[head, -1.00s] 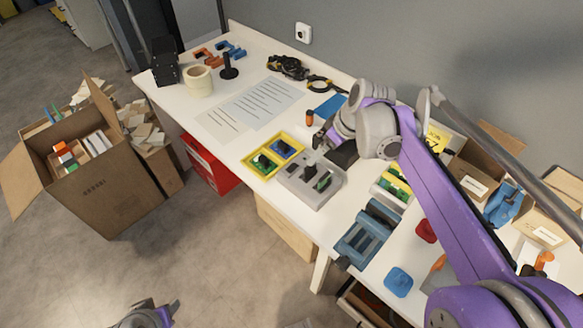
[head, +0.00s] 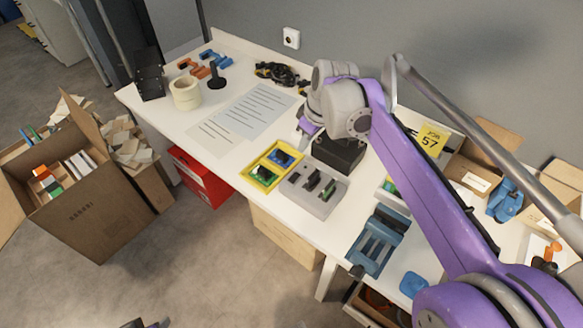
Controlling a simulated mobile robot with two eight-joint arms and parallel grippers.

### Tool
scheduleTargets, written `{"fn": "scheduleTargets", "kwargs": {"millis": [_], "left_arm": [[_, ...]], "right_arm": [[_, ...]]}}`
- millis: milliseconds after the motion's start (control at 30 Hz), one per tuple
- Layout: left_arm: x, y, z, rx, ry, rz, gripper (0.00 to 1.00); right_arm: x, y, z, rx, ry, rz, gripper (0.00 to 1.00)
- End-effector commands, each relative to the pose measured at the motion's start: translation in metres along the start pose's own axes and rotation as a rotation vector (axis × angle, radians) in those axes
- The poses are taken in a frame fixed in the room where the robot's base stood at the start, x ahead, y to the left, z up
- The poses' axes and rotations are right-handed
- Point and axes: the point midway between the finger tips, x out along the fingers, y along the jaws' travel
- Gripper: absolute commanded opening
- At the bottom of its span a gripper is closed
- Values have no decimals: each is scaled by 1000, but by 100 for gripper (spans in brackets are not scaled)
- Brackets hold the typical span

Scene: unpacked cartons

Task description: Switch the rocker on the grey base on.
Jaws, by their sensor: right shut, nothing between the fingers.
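The grey base (head: 322,203) lies flat on the white table, right of the yellow-framed tray. It carries small dark parts and a green-and-black rocker (head: 328,190); which way the rocker tilts is too small to tell. My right gripper (head: 336,156) is shut and empty, a black block close above the back right of the base. Its fingertips are hard to make out against the dark parts, and I cannot tell whether they touch anything. Only a dark sliver of my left gripper (head: 146,323) shows at the bottom edge, far from the table.
The yellow tray (head: 250,178) with green and blue parts sits just left of the base. A blue-grey device (head: 376,247) stands front right. Paper sheets (head: 257,107), a tape roll (head: 186,92) and cables (head: 277,73) lie farther back. Open cartons (head: 485,160) crowd the right side.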

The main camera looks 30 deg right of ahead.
Motion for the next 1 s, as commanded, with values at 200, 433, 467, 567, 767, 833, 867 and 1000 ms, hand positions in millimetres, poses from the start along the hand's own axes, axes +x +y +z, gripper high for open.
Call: {"fn": "scheduleTargets", "kwargs": {"millis": [200, 433, 467, 567, 767, 833, 867, 1000], "left_arm": [[0, 0, 0, 0, 0, 0, 47], [3, 0, 2, 0, -1, 0, 47], [3, 0, 2, 0, -1, 0, 47], [6, 0, 4, 0, -2, 0, 47], [12, 0, 7, 0, -4, 0, 47], [14, 0, 8, 0, -5, 0, 47], [15, 0, 9, 0, -5, 0, 47], [17, 0, 10, 0, -6, 0, 47]], "right_arm": [[0, 0, 0, 0, 0, 0, 0], [20, 0, 0, -2, 0, -1, 0], [25, 0, 0, -2, 0, -1, 0], [46, 0, 0, -2, 0, -1, 0], [90, 0, 0, -2, -1, -1, 0], [104, 0, 0, -2, 0, -1, 0], [109, 1, 2, -1, 0, 0, 0], [127, 2, 8, 0, 0, 0, 0]]}}
